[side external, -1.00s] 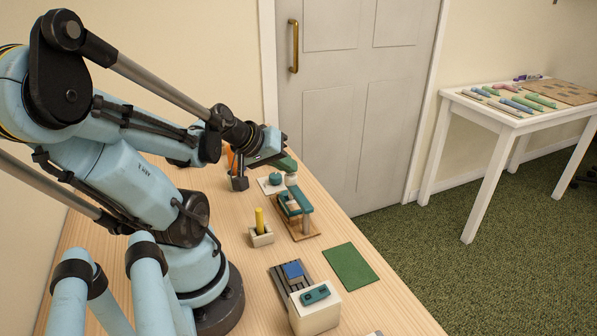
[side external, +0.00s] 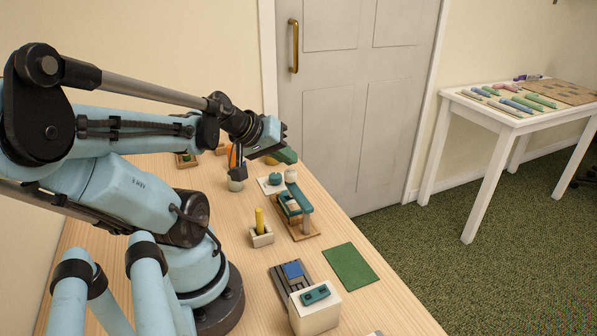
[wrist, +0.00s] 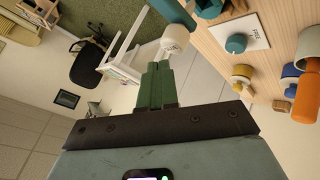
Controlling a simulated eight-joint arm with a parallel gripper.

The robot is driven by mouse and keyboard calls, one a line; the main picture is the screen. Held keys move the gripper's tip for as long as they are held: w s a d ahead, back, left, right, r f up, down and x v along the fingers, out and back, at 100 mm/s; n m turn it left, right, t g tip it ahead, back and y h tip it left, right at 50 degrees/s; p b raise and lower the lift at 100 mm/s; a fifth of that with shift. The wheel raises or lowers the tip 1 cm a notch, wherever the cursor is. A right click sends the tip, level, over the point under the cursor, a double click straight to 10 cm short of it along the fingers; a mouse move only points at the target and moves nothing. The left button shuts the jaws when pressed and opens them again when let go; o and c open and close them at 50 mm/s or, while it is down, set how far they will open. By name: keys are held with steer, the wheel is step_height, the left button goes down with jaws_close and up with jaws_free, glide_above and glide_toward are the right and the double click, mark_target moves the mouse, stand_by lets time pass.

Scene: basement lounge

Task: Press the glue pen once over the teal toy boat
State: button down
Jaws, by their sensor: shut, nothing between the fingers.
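My gripper (side external: 288,155) has green fingers, shut and empty. They are raised above the far part of the wooden table, and also show in the wrist view (wrist: 158,75). Close to the fingertips in the picture is a white cap (side external: 291,174) at the end of a teal arm (side external: 300,197); the cap also shows in the wrist view (wrist: 175,38). The cap looks apart from the fingers. This arm stands on a wooden base (side external: 310,236), with a small teal item (side external: 289,207) partly hidden beneath it. I cannot tell for sure which parts are the glue pen and boat.
A white card (side external: 266,186) with a teal knob (side external: 276,179) lies beside the stand. Nearer are a yellow stick (side external: 259,219) in a pale holder, a green mat (side external: 350,268) and a white block (side external: 315,319) with a teal piece on top.

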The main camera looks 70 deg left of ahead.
mark_target(286, 172)
stand_by(0.3)
steer(key=shift+r, duration=2.55)
steer(key=w+d+f+m+g+h, duration=0.1)
steer(key=w+d+f+m, duration=0.1)
steer(key=d+m, duration=0.3)
steer(key=w+d+f+m+h, duration=0.1)
steer(key=d+m, duration=0.5)
steer(key=d, duration=0.6)
steer(key=shift+w+d+f+g, duration=0.35)
steer(key=shift+w+f, duration=0.3)
steer(key=shift+w, duration=0.6)
steer(key=c, duration=1.8)
jaws_free()
steer(key=shift+a, duration=0.1)
steer(key=shift+c, duration=0.2)
